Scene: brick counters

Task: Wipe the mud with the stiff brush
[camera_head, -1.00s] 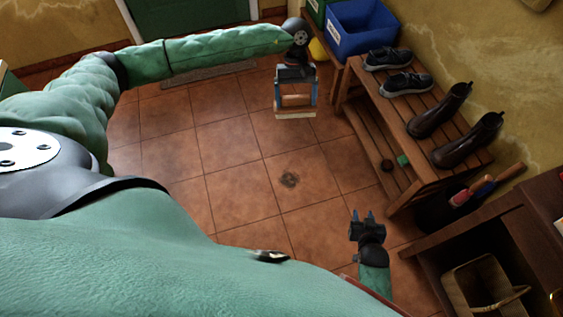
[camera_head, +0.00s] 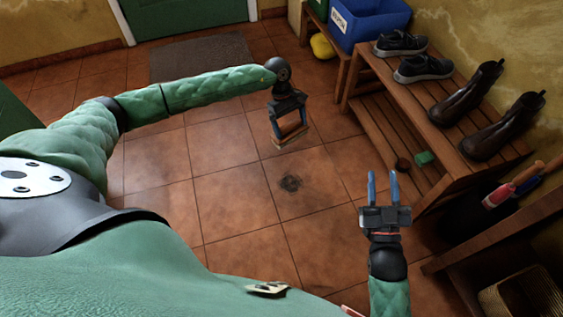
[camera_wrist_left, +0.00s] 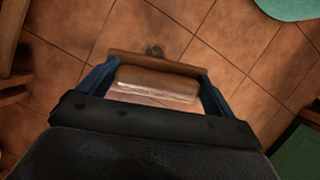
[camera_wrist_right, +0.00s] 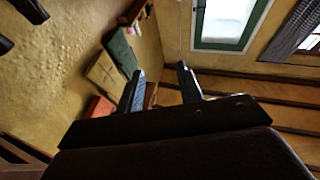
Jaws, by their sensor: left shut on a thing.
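A dark mud patch (camera_head: 290,183) lies on the tiled floor in the head view; it also shows at the top of the left wrist view (camera_wrist_left: 154,50). My left gripper (camera_head: 290,124) is shut on the brush (camera_head: 291,141), whose wooden body (camera_wrist_left: 155,85) spans between the blue fingers in the left wrist view. The brush is beyond the mud and apart from it; its bristles are not clearly seen. My right gripper (camera_head: 383,187) is open and empty, fingers pointing up, to the right of the mud.
A slatted wooden rack (camera_head: 400,120) with shoes and boots stands at the right, with a green block (camera_head: 424,158) on its lower shelf. A blue bin (camera_head: 368,22) and a yellow object (camera_head: 321,46) are at the back. Floor around the mud is clear.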

